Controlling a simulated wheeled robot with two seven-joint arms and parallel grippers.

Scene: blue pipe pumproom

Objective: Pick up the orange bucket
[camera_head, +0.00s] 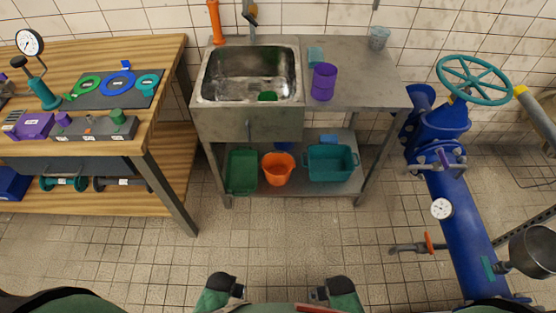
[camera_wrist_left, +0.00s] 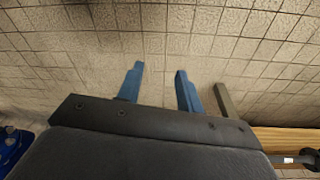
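The orange bucket (camera_head: 278,169) stands on the lower shelf (camera_head: 225,197) under the steel sink, between a green tub (camera_head: 242,172) and a teal crate (camera_head: 331,164). Its open top faces up, and nothing covers its front. My left gripper (camera_head: 238,292) is at the bottom of the head view, well short of the bucket. In the left wrist view its two blue fingers (camera_wrist_left: 160,72) are apart with nothing between them. My right gripper (camera_head: 318,294) is also at the bottom edge; its fingers are too small to read. Neither gripper touches the bucket.
The sink (camera_head: 250,75) and its counter (camera_head: 355,80) overhang the shelf. A wooden workbench (camera_head: 165,65) with tools stands left, its metal leg (camera_head: 170,195) near the shelf. Blue pipework (camera_head: 465,225) with a gauge and valves stands right. The tiled floor (camera_head: 290,235) in front is clear.

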